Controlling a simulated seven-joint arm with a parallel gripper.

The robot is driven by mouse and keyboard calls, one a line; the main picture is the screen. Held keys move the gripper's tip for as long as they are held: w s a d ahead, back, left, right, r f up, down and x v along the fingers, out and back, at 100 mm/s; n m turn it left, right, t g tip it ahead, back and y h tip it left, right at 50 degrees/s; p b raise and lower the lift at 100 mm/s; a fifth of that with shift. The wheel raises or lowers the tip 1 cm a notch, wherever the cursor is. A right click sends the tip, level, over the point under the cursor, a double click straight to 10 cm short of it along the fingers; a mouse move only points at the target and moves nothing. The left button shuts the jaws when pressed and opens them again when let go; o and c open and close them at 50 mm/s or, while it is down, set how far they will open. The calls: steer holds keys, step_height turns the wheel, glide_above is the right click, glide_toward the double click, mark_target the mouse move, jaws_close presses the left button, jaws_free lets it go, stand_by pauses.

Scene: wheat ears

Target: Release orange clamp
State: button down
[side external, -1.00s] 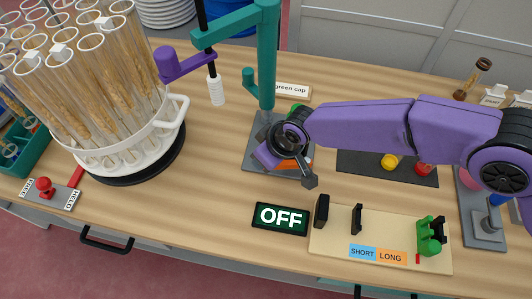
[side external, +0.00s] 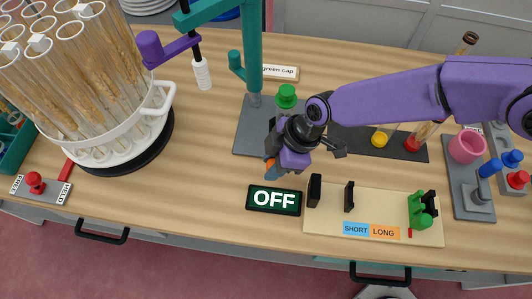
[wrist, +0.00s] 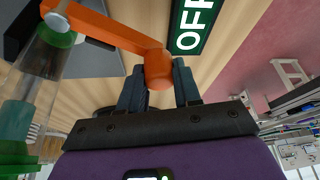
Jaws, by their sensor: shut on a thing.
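The orange clamp lever (wrist: 105,27) shows in the wrist view as a bent arm. Its rounded end lies between the two dark fingers of my gripper (wrist: 158,85), which is shut on it. In the side external view my gripper (side external: 273,160) is low over the grey base plate, just behind the OFF sign. Only a small orange bit of the lever (side external: 269,163) shows there. A clear tube (wrist: 45,55) stands beside the lever's other end in the wrist view. A green cap (side external: 287,95) shows behind my wrist.
The black OFF sign (side external: 273,200) lies close in front of my gripper. A teal stand (side external: 253,60) rises behind the base plate (side external: 250,135). A white tube rack (side external: 130,130) stands at left. A beige board (side external: 375,205) with black posts lies to the right.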

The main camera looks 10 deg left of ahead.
steer(key=shift+s+d+n+g, duration=0.2)
steer(key=shift+d+n+g, duration=0.05)
steer(key=shift+d+n, duration=0.3)
steer(key=shift+s+d+n+g, duration=0.25)
steer(key=shift+d+n, duration=0.15)
steer(key=shift+n, duration=0.25)
steer(key=shift+d, duration=0.1)
steer(key=c, duration=0.8)
jaws_free()
steer(key=shift+r, duration=0.1)
steer(key=v, duration=1.7)
steer(key=shift+r, duration=0.2)
